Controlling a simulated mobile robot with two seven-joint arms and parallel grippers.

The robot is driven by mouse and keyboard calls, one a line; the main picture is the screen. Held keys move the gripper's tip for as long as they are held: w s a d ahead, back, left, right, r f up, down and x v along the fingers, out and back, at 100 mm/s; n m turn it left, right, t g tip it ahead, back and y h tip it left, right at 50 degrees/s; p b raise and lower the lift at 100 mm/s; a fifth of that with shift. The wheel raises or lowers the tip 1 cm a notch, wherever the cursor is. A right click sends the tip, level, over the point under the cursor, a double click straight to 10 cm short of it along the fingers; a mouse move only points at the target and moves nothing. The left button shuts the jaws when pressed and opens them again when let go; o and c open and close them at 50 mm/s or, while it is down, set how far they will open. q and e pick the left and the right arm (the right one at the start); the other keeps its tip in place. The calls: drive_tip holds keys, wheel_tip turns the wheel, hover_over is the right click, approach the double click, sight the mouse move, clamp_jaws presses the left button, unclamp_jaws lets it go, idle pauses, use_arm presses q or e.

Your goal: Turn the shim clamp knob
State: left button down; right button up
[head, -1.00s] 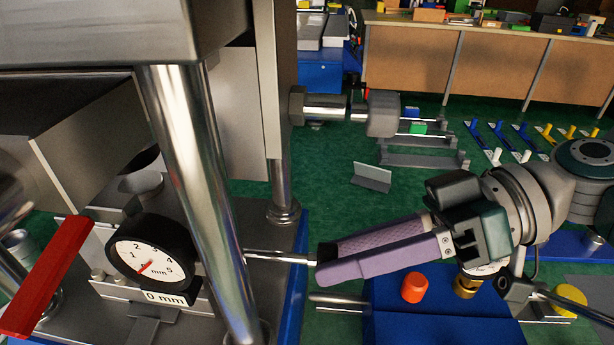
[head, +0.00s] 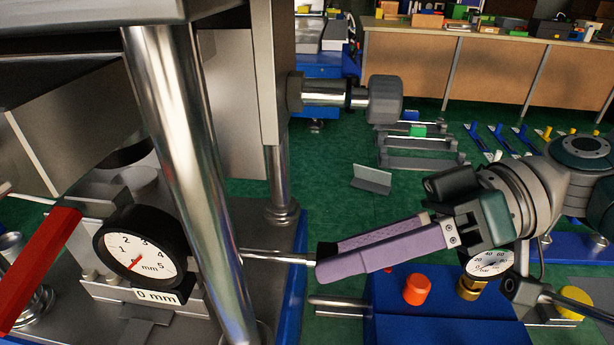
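A metal rod (head: 285,256) runs right from the lower part of the press beside the dial gauge and ends in a dark piece (head: 327,249), which looks like the shim clamp knob. My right gripper (head: 328,258) comes in from the right, its purple fingers reaching to the rod's end around this dark piece. The near finger hides part of it, so I cannot tell whether the fingers press on it. The dial gauge (head: 138,246) reads in mm, its needle pointing low left; a tag (head: 157,296) below says 0 mm. My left gripper is not in view.
A shiny press column (head: 190,170) stands left of the rod. A grey knob (head: 384,98) on a shaft sticks out above. A red bar (head: 40,265) is at left. A blue box with an orange button (head: 417,289) and a pressure gauge (head: 488,262) lies below my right gripper.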

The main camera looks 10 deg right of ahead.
drive_tip(key=shift+o, duration=1.2)
drive_tip(key=shift+d, duration=0.1)
drive_tip(key=b+v, duration=0.1)
drive_tip(key=v, duration=0.8)
drive_tip(key=shift+d+b, duration=0.15)
drive_tip(key=shift+b, duration=0.2)
drive_tip(key=shift+d+r, duration=0.1)
drive_tip(key=shift+d, duration=0.15)
